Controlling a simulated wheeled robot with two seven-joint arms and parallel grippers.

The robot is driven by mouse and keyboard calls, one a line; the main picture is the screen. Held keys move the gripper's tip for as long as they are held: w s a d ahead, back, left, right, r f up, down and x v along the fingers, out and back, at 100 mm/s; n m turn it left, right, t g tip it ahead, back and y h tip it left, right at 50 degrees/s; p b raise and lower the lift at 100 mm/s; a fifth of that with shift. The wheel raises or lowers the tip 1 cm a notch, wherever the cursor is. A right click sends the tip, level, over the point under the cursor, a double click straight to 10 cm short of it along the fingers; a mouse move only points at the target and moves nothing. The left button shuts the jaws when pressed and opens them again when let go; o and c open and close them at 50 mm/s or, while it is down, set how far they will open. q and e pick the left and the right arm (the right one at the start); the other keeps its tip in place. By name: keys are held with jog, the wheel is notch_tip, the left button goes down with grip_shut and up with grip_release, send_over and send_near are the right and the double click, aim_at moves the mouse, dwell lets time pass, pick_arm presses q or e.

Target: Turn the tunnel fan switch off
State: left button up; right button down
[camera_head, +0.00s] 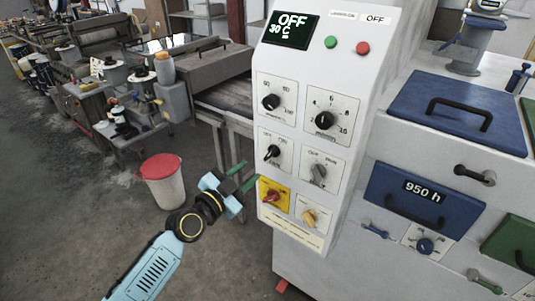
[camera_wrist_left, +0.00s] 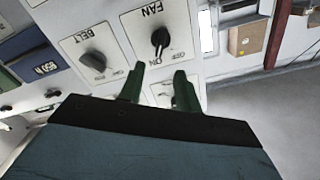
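The fan switch is a black rotary knob (camera_head: 272,152) on a white plate at the left of the control panel's middle row. In the left wrist view the same knob (camera_wrist_left: 160,40) shows below the word FAN, turned over in that picture. My right gripper is not in view.
The grey belt knob (camera_head: 318,172) is beside the fan switch. Below are a red knob on a yellow plate (camera_head: 272,196) and a yellow knob (camera_head: 310,217). The display (camera_head: 290,29) reads OFF, 30 C. A red-lidded bin (camera_head: 165,185) stands on the floor, with open floor around it.

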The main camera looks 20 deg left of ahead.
aim_at(269, 155)
pick_arm(q)
jog(key=x, duration=0.9)
jog(key=shift+w+d, duration=0.1)
jog(key=shift+w, duration=0.15)
jog(key=shift+f, duration=0.1)
grip_shut()
